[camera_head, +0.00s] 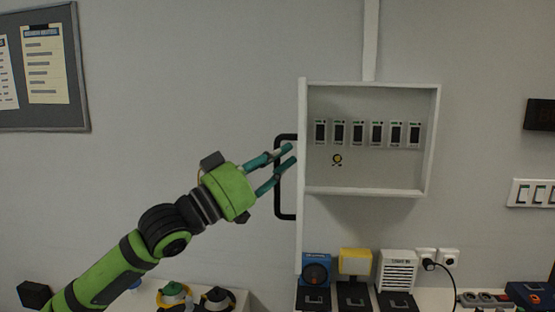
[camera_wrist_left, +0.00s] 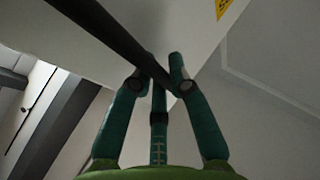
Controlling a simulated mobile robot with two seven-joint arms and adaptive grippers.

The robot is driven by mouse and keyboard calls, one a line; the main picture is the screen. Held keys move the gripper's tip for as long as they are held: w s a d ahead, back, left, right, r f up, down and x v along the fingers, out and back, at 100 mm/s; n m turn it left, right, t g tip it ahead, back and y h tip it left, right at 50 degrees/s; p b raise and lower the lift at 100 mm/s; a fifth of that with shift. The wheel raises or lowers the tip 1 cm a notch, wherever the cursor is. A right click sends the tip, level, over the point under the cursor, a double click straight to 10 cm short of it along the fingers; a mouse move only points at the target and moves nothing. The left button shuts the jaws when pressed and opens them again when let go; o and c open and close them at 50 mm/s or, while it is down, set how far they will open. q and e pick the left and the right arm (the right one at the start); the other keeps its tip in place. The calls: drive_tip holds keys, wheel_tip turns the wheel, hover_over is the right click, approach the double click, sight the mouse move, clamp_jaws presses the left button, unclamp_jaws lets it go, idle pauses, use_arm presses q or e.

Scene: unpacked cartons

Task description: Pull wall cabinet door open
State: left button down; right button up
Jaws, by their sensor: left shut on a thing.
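The wall cabinet (camera_head: 366,191) hangs on the grey wall, and its inside shows a row of several small breakers. Its white door (camera_head: 301,235) stands swung out from the left side and is seen nearly edge-on. A black bar handle (camera_head: 279,205) is on the door's left face. My left gripper (camera_head: 290,155) reaches in from the left with its fingers at the upper part of the handle. In the left wrist view the fingers (camera_wrist_left: 160,75) are closed on the dark handle bar (camera_wrist_left: 115,38), beside the pale door panel (camera_wrist_left: 185,22). My right gripper is not in view.
Below the cabinet stand a blue device (camera_head: 316,267), a yellow-topped one (camera_head: 355,262) and a white vented one (camera_head: 397,268). A notice board (camera_head: 45,110) hangs at upper left. The wall left of the door is clear.

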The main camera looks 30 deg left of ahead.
use_arm(q)
drive_tip(key=c, duration=1.4)
unclamp_jaws()
drive_tip(key=shift+s, duration=0.1)
drive_tip(key=shift+s+a+f, duration=0.35)
drive_tip(key=shift+s+f, duration=0.05)
drive_tip(key=shift+s, duration=0.05)
drive_tip(key=shift+v, duration=3)
drive_tip(key=shift+s, duration=0.1)
